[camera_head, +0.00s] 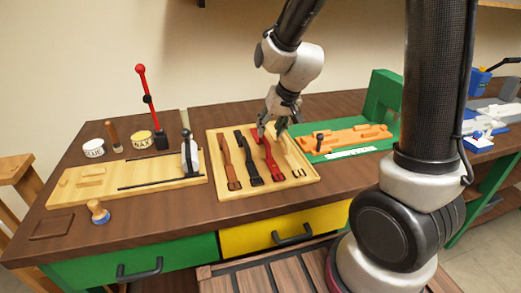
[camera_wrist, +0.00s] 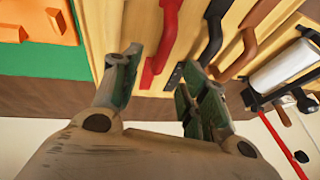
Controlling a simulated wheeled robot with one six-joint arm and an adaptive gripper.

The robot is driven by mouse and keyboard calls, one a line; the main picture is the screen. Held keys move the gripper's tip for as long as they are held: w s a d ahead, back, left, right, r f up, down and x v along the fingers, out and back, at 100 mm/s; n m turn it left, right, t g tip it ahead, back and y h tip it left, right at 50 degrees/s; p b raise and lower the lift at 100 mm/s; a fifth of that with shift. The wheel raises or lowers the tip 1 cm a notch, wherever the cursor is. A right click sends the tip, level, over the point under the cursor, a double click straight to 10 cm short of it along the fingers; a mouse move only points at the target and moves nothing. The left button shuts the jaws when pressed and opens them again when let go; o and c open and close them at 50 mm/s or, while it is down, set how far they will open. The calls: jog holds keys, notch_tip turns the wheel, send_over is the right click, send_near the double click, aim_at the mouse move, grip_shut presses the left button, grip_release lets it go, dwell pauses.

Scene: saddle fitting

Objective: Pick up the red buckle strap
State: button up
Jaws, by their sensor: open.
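The red buckle strap (camera_head: 272,162) lies in a slot of the light wooden tray (camera_head: 311,190), right of a black strap (camera_head: 247,160) and a brown strap (camera_head: 227,160). My gripper (camera_head: 271,130) is over the far end of the red strap, partly hiding it. In the wrist view, my gripper (camera_wrist: 155,68) has its fingers apart with nothing held. The red strap (camera_wrist: 166,38) shows between and beyond the fingertips, with one end near them. The black strap (camera_wrist: 208,40) is just right of it. I cannot tell whether the fingers touch the strap.
Left of the tray is a wooden board (camera_head: 70,195) with a clamp-like tool (camera_head: 190,155), tins and an upright red-handled lever (camera_head: 144,85). Right of it are orange parts (camera_head: 350,138) on a green base. An empty slot (camera_head: 297,170) is at the tray's right.

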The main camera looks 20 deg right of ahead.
aim_at(264, 137)
jog(key=x, duration=0.6)
jog(key=shift+w+f, duration=0.15)
jog(key=shift+f, duration=0.25)
grip_shut()
